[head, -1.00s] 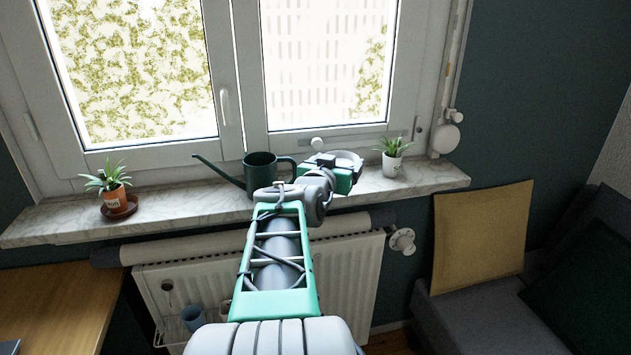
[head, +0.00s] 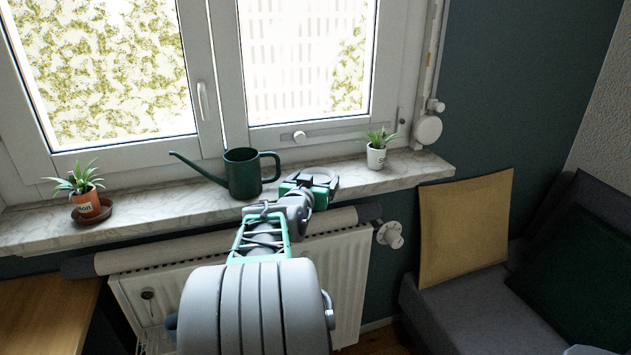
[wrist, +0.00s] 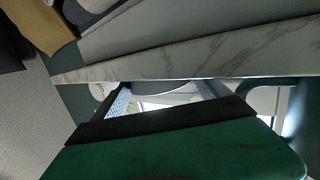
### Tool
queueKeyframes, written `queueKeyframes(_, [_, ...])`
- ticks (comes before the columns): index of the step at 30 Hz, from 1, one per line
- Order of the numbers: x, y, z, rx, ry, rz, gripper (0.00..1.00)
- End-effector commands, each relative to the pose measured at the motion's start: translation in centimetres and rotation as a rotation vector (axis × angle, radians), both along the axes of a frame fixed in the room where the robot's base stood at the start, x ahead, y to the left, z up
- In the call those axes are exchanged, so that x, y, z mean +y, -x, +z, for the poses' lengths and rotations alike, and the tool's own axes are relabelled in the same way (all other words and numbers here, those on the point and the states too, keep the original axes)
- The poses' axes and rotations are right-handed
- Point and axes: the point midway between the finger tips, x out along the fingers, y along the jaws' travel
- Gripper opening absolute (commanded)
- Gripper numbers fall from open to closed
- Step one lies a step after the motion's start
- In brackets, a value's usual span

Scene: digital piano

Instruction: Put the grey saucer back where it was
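My gripper (head: 312,185) is over the front part of the marble windowsill, right of the green watering can. The grey saucer (head: 324,177) shows as a grey rounded rim at its far end. In the wrist view the two dark fingers stand apart, and a grey curved edge, which looks like the saucer (wrist: 165,87), spans the gap between their tips. The gripper appears shut on it. My gripper's green body partly hides the saucer, and whether it touches the sill is unclear.
The green watering can (head: 242,173) stands close to the left of my gripper. A white potted plant (head: 376,157) stands to the right. A plant on a brown saucer (head: 92,213) is at the left. A radiator (head: 340,265) is below.

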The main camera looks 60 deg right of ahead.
Motion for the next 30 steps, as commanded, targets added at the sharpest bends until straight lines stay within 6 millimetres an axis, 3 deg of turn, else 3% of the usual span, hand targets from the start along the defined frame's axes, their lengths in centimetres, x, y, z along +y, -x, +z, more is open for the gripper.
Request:
queueKeyframes(5, [0.0,0.1,0.1,0.0,0.0,-0.002,1.0])
queueKeyframes(14, [0.1,0.2,0.6,0.0,0.0,-0.002,1.0])
queueKeyframes(17, [1.7,0.4,0.7,-0.002,0.002,0.001,1.0])
queueKeyframes(24, [7.8,1.7,1.6,-0.002,0.003,0.002,1.0])
queueKeyframes(30, [11.0,2.5,2.0,-0.001,0.001,0.0,1.0])
